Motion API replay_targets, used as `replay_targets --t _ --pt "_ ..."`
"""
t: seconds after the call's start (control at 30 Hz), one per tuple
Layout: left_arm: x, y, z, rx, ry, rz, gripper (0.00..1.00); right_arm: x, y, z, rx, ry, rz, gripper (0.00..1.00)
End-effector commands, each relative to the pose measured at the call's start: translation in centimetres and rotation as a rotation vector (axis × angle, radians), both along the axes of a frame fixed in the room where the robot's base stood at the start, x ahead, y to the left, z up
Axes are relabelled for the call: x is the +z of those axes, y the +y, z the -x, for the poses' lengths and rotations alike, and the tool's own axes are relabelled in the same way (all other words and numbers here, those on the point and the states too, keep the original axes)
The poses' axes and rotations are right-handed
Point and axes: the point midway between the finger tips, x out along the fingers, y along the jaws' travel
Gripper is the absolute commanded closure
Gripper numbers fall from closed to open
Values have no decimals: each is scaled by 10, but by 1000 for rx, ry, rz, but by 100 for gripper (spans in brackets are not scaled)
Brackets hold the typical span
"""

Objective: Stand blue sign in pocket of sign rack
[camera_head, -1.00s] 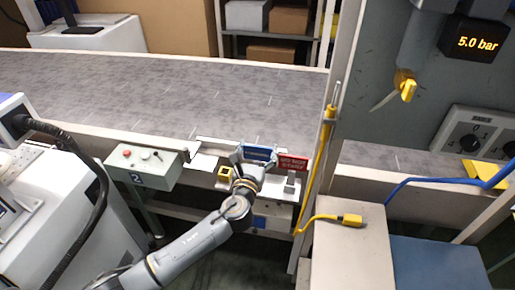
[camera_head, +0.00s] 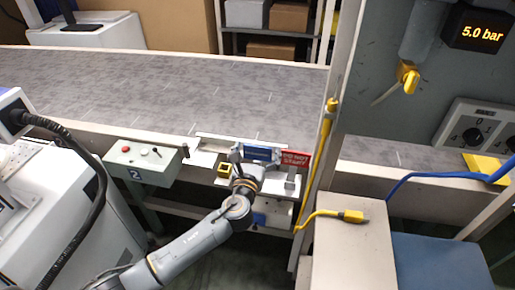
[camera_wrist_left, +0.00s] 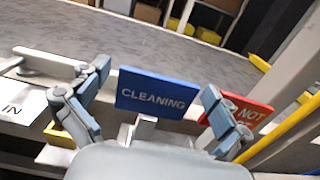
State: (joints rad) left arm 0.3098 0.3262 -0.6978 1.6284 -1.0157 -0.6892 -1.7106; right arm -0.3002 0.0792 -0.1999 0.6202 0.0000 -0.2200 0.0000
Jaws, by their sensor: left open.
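The blue sign (camera_wrist_left: 157,88) reads CLEANING and stands upright, slightly tilted in the left wrist view, above a pale grey holder (camera_wrist_left: 146,131). My left gripper (camera_wrist_left: 156,79) is open, with one finger beyond each side edge of the sign. A gap shows at the left finger; the right finger is close to the sign's right edge. In the head view the blue sign (camera_head: 261,153) stands just beyond my left gripper (camera_head: 257,160). My gripper body hides the sign's foot, so its seating in a pocket cannot be told. My right gripper is not in view.
A red sign (camera_head: 296,159) stands close to the right of the blue one. A yellow open block (camera_head: 224,169) sits to the left. A control box (camera_head: 143,162) with buttons is farther left. A yellow post (camera_head: 322,150) rises at the right. The grey conveyor (camera_head: 160,95) behind is bare.

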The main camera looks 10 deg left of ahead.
Motion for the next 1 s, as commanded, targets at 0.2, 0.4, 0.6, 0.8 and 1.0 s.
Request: replay_targets --t 0.2,0.4,0.6,0.8,1.0 --pt "-1 0 4 0 2 0 0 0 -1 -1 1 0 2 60" --pt "-2 0 34 -2 3 0 0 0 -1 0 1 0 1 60" --pt "-2 -1 78 -2 3 0 0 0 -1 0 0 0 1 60" --pt "-1 -1 109 -1 2 0 0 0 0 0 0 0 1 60" --pt "0 0 120 0 0 0 0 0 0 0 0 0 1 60"
